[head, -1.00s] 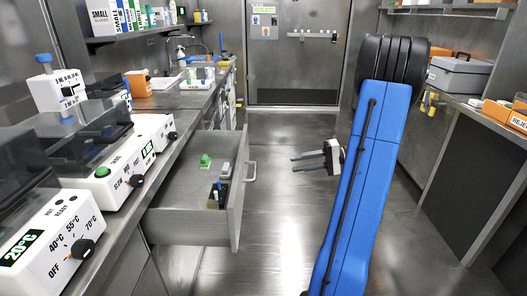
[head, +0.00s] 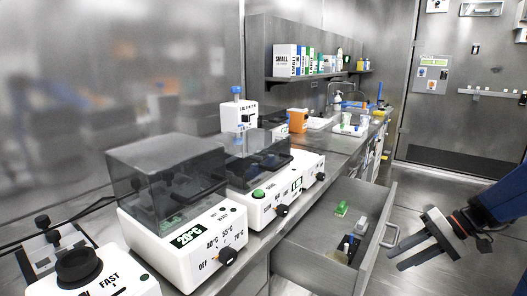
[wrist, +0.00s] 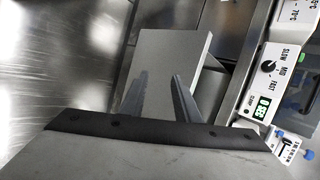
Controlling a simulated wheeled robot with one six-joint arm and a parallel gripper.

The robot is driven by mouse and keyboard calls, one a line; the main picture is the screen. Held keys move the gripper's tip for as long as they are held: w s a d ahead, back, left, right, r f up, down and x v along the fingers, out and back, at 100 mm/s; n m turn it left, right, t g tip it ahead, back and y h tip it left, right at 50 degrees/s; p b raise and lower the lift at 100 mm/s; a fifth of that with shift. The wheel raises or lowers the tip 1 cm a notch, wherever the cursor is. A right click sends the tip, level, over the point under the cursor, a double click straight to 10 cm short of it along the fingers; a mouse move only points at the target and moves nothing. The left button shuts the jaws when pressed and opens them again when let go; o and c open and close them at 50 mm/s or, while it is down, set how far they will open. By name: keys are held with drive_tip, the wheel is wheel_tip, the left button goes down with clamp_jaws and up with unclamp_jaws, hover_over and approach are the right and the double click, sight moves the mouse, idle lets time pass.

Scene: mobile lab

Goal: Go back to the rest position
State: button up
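My gripper (head: 412,252) shows at the right of the head view, at the end of my blue arm. Its two dark fingers point left and are apart, with nothing between them. It is in front of the open drawer (head: 322,272), to the right of the drawer's handle. In the wrist view, my gripper's fingers (wrist: 158,95) are also apart and empty, with the drawer front (wrist: 168,62) beyond them.
The open drawer juts into the aisle and holds a green item (head: 341,208) and several dark items. White devices with dark lids (head: 168,165) line the counter. A shelf (head: 310,74) carries boxes. The floor right of the drawer is clear.

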drive_tip(key=s+a+r+n+t+h, duration=0.1)
drive_tip(key=s+a+n+h, duration=0.1)
drive_tip(key=s+a+h, duration=0.2)
drive_tip(key=s+a+r+n+t+h, duration=0.1)
drive_tip(key=s+a+h, duration=0.4)
drive_tip(key=s, duration=0.6)
drive_tip(key=shift+a+r+n+t, duration=0.15)
drive_tip(key=shift+a+n+t, duration=0.1)
drive_tip(key=shift+n+t, duration=0.25)
